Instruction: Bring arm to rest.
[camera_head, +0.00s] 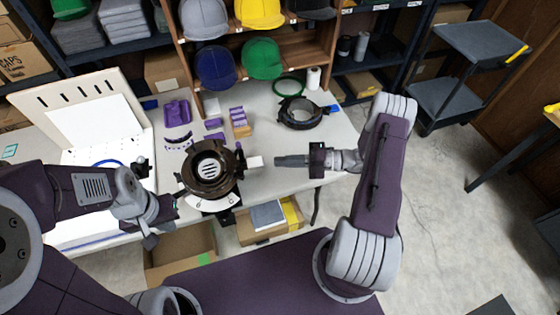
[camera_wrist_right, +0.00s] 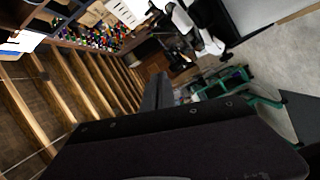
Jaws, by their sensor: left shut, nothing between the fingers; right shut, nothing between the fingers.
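My right gripper (camera_head: 278,161) is shut and empty in the head view. It points left above the front part of the white table (camera_head: 340,143). Its fingertips are near a small white block on the right side of a dark brown round fixture (camera_head: 209,168); I cannot tell whether they touch. My left gripper (camera_head: 163,232) is shut and empty at the table's front edge, left of and below the fixture. The right wrist view mostly shows the dark gripper body (camera_wrist_right: 170,145), with the room behind it and nothing held.
Purple parts (camera_head: 177,113) and a dark ring (camera_head: 300,113) lie on the table. A white slotted board (camera_head: 85,105) stands at left. Caps (camera_head: 262,58) fill the shelf behind. Open boxes (camera_head: 180,255) sit below the table's front. A grey cart (camera_head: 470,75) stands at right, with open floor before it.

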